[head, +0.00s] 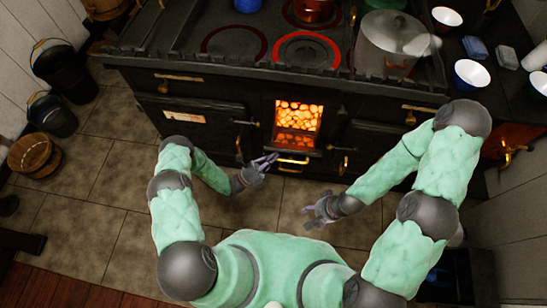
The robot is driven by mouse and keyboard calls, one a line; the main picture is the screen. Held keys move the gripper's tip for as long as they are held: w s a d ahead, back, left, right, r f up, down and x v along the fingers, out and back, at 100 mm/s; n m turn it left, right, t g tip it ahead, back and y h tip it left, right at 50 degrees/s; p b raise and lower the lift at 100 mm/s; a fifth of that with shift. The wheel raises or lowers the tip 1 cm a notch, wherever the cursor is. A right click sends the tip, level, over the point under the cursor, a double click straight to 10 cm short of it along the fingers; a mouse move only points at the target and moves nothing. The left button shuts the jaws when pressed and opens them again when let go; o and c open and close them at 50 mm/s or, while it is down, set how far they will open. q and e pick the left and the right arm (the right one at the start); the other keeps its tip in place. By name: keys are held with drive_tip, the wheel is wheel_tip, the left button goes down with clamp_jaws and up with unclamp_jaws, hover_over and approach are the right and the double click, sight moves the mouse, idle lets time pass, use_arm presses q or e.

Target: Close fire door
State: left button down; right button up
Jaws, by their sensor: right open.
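The firebox opening (298,116) in the middle of the black stove front is uncovered, and glowing orange coals show inside. Below it is a dark ledge with a brass handle (293,160) along its front; I cannot tell whether this is the lowered fire door or a separate part. My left gripper (270,160) is just left of this brass handle in the picture. Its fingers look close together, and I cannot tell whether they touch anything. My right gripper (308,211) is open and empty, over the tiled floor in front of the stove.
The black stove (180,90) has closed doors on both sides of the firebox. On its top stand a steel pot (388,42) and a copper pan (313,10). Black buckets (65,70) and a wooden tub (35,155) stand at left. Floor in front is clear.

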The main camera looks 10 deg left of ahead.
sight(274, 120)
use_arm(q)
drive_tip(key=w+r+n+y+p, duration=0.1)
drive_tip(key=w+r+p, duration=0.1)
drive_tip(key=r, duration=0.1)
drive_tip(key=w+r+n+y+p, duration=0.1)
drive_tip(key=w+r+n+p, duration=0.1)
drive_tip(key=w+r, duration=0.1)
drive_tip(key=shift+w+r+y+p, duration=0.1)
drive_tip(key=shift+w+y+p, duration=0.05)
drive_tip(key=shift+y+p, duration=0.25)
drive_tip(key=w+r+n+y+p, duration=0.1)
drive_tip(key=w+r+n+y, duration=0.2)
drive_tip(key=w, duration=0.7)
drive_tip(key=shift+r+n+g+p, duration=0.35)
drive_tip(key=shift+r+n+g, duration=0.1)
drive_tip(key=shift+n, duration=0.25)
drive_tip(key=shift+a, duration=0.1)
drive_tip(key=s, duration=0.2)
drive_tip(key=s+a+p, duration=0.1)
drive_tip(key=s, duration=0.2)
drive_tip(key=shift+s+a+r, duration=0.1)
drive_tip(key=shift+s, duration=0.2)
drive_tip(key=p+v, duration=0.1)
drive_tip(key=v, duration=0.7)
drive_tip(key=shift+p, duration=0.35)
